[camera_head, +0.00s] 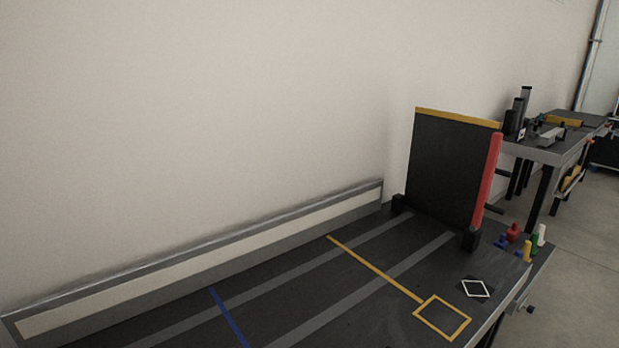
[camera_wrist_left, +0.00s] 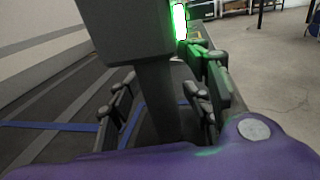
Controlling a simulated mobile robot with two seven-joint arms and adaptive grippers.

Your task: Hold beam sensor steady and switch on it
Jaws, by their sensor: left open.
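In the left wrist view a dark grey box on an upright post, which looks like the beam sensor (camera_wrist_left: 125,35), stands close in front of my left gripper. A bright green lit strip (camera_wrist_left: 180,20) shows on its right side and casts green light on nearby parts. My left gripper (camera_wrist_left: 160,108) is open, with one finger on each side of the post. A gap shows between the left finger and the post; contact on the right side is hard to tell. The sensor and both grippers are out of the head view. No switch can be made out.
In the head view a dark table with grey, blue and yellow lines (camera_head: 387,279) runs along the wall. A black upright panel (camera_head: 448,165) with a red post (camera_head: 487,180) stands at its far end, near several small coloured pieces. Another table (camera_head: 550,154) stands behind.

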